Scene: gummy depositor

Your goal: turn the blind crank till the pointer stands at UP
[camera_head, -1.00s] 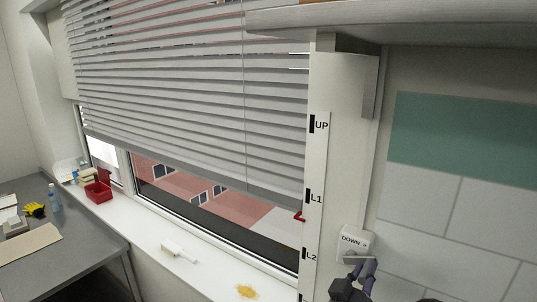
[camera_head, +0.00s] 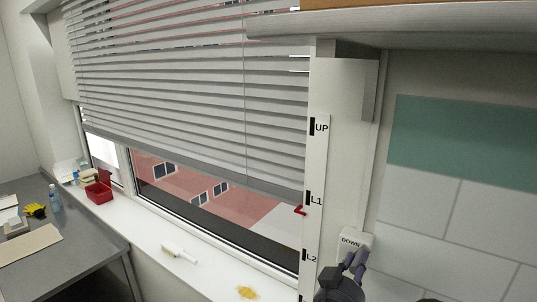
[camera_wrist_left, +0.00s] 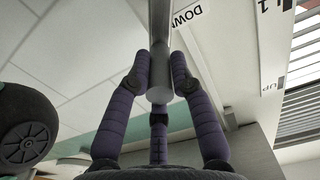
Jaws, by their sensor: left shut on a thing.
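The white scale strip (camera_head: 316,228) beside the window carries the marks UP, L1 and L2. The red pointer (camera_head: 300,210) stands just below the L1 mark, well under UP. The grey blind (camera_head: 190,95) hangs partly lowered, with its bottom rail (camera_head: 225,181) near the pointer's height. The crank's white box (camera_head: 354,239), lettered DOWN, is on the wall right of the strip. My left gripper (camera_head: 355,262) is at this box, its fingers shut on the crank handle. In the left wrist view the fingers (camera_wrist_left: 160,80) close around the grey handle (camera_wrist_left: 158,95). My right gripper is out of view.
A shelf (camera_head: 400,30) juts out above the crank. The white sill (camera_head: 150,232) holds a white brush-like tool (camera_head: 178,253), a yellow patch (camera_head: 247,292) and a red box (camera_head: 98,192). A grey desk (camera_head: 70,255) is at the left.

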